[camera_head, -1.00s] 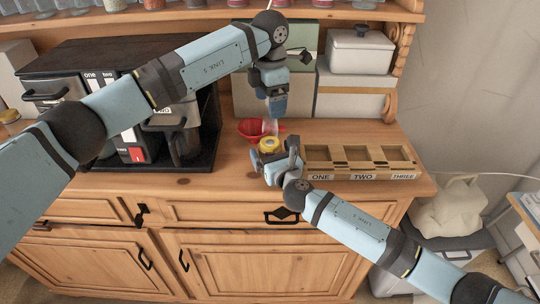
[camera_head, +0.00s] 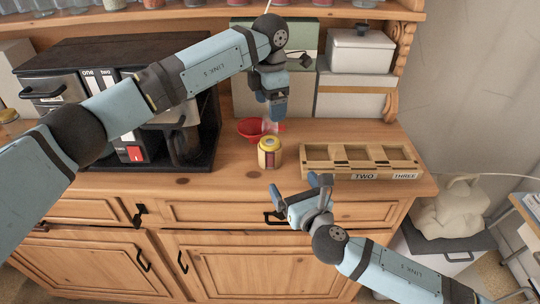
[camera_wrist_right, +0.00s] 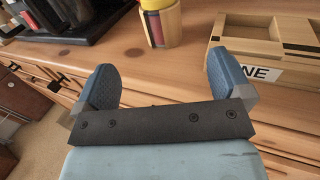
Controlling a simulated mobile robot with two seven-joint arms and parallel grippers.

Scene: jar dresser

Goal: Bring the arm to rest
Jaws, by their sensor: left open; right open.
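My right gripper (camera_head: 298,190) is open and empty in front of the dresser's front edge, below the counter's jar. In the right wrist view its two fingers (camera_wrist_right: 165,85) are spread with nothing between them. A jar with a yellow lid (camera_head: 269,152) stands upright on the dresser top (camera_head: 225,180), apart from the right gripper; its lower part also shows in the right wrist view (camera_wrist_right: 160,24). My left gripper (camera_head: 274,108) is open and points down above a red funnel-like bowl (camera_head: 250,129) and a clear item beside it. What lies between its fingers is hard to see.
A wooden tray (camera_head: 318,174) with three compartments, labels TWO and THREE visible, stands right of the jar. A black-topped unit (camera_head: 60,62) with drawers stands at the left. Boxes (camera_head: 355,98) stand behind.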

